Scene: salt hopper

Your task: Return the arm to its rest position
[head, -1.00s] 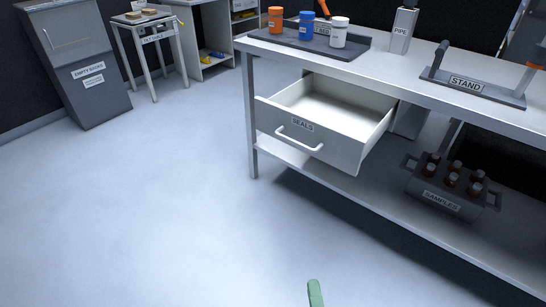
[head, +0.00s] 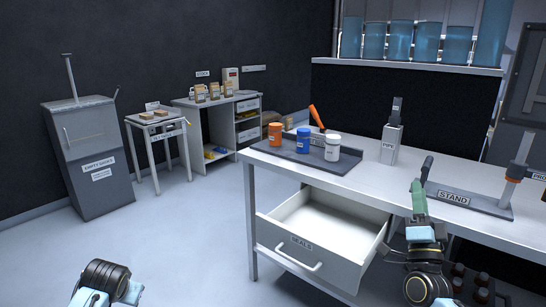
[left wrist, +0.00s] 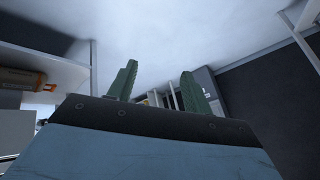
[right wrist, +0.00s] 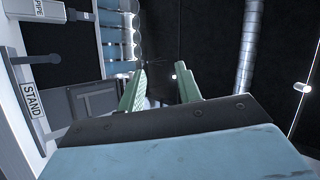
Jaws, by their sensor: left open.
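My right gripper (head: 418,198) points up in front of the bench, its green fingertips overlapping the bench top near the stand in the head view. In the right wrist view its two green fingers (right wrist: 158,88) are apart with nothing between them. My left arm shows at the bottom left of the head view, over the floor, its fingers out of sight there. In the left wrist view the green fingers of my left gripper (left wrist: 157,85) are apart and empty.
The bench (head: 405,180) carries a tray (head: 335,165) with orange, blue and white bottles, a pipe holder (head: 390,148) and a stand (head: 470,200). The seals drawer (head: 315,240) hangs open and looks empty. Floor is clear left of the bench.

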